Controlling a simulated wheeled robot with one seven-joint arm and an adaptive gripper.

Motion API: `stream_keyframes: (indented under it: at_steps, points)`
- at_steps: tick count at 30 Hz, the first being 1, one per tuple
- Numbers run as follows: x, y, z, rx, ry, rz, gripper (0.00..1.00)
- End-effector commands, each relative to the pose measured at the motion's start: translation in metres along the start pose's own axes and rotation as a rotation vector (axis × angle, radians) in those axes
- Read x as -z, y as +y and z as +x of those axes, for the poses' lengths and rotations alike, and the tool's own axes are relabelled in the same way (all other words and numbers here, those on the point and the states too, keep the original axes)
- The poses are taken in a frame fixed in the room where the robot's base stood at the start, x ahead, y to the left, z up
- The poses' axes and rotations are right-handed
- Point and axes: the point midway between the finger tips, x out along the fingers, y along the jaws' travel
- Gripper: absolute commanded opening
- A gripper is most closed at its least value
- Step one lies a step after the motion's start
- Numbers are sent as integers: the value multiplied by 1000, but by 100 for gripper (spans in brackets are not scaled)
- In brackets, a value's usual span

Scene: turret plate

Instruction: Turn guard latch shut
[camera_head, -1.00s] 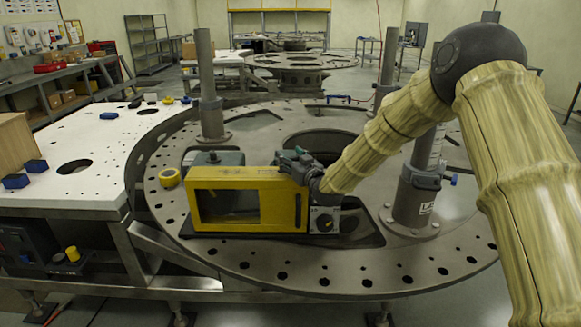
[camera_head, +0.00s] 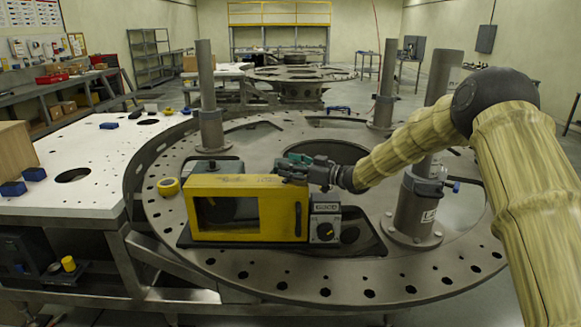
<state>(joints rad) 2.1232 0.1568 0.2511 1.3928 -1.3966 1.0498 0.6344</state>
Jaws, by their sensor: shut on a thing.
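The yellow guard (camera_head: 235,182) is a box with a dark window, standing on the round turret plate. My gripper (camera_head: 290,168) is at the guard's upper right corner, with its wrist pointing right. It is shut on a small part there, which seems to be the guard latch; the fingers hide it, so its angle cannot be told. A grey box with a label and a black knob (camera_head: 325,231) stands against the guard's right side, below my wrist. Nothing holds the knob. A dark upright slot shows on the guard's front near its right edge.
The turret plate (camera_head: 265,283) carries upright grey posts (camera_head: 208,95); one thick post (camera_head: 412,212) stands just right of the grey box, near my arm. A yellow tape roll (camera_head: 168,187) lies left of the guard. A white table (camera_head: 70,150) adjoins at left.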

Motion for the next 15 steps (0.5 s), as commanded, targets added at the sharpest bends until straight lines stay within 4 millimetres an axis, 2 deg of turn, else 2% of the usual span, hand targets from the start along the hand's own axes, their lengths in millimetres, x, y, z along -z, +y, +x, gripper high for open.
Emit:
stream_keyframes:
  at_steps: [15]
  points:
    - [-2,1,1,362,0,-3,31]
